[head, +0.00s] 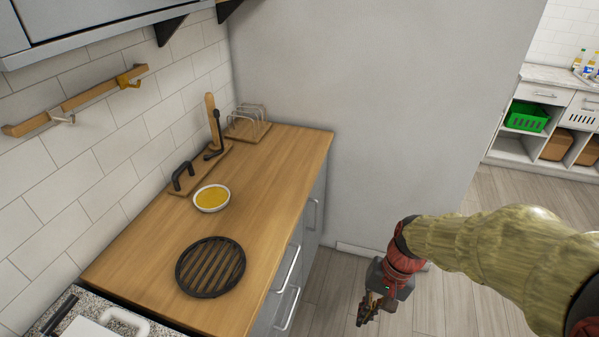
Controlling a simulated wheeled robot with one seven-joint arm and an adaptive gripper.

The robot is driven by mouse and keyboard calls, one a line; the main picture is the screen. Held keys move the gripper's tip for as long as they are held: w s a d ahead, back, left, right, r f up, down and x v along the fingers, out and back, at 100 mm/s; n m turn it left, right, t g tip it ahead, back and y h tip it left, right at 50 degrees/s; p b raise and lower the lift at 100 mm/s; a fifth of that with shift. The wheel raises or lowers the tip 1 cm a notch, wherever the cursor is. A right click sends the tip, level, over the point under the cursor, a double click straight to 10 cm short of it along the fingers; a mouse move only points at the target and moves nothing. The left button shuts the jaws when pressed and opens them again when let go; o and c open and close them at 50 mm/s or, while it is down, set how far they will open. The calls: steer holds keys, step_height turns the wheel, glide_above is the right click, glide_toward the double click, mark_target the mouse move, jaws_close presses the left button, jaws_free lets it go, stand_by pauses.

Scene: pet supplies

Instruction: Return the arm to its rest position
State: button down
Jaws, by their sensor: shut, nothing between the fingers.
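My gripper (368,309) hangs at the end of my arm at the lower right in the head view. It is shut and empty, pointing down over the wooden floor, to the right of the counter and apart from it. My arm reaches in from the right edge, in a yellowish cover with red and dark joints.
The wooden counter (262,180) at left carries a black round grate (210,267), a white bowl with yellow contents (212,197) and a rack (248,122). Drawer handles (288,268) face the floor. A grey wall (370,110) stands behind. Far shelves hold a green basket (526,116).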

steer(key=s+d+r+n+t+h, duration=0.1)
steer(key=s+r+t, duration=0.2)
steer(key=r, duration=0.6)
steer(key=s+d+r+n+t+h, duration=0.1)
steer(key=s+d+r+n+t, duration=0.1)
steer(key=r, duration=0.8)
steer(key=shift+s+d+n+t+h, duration=0.2)
steer(key=shift+s+n+t+h, duration=0.15)
steer(key=shift+s+t, duration=0.5)
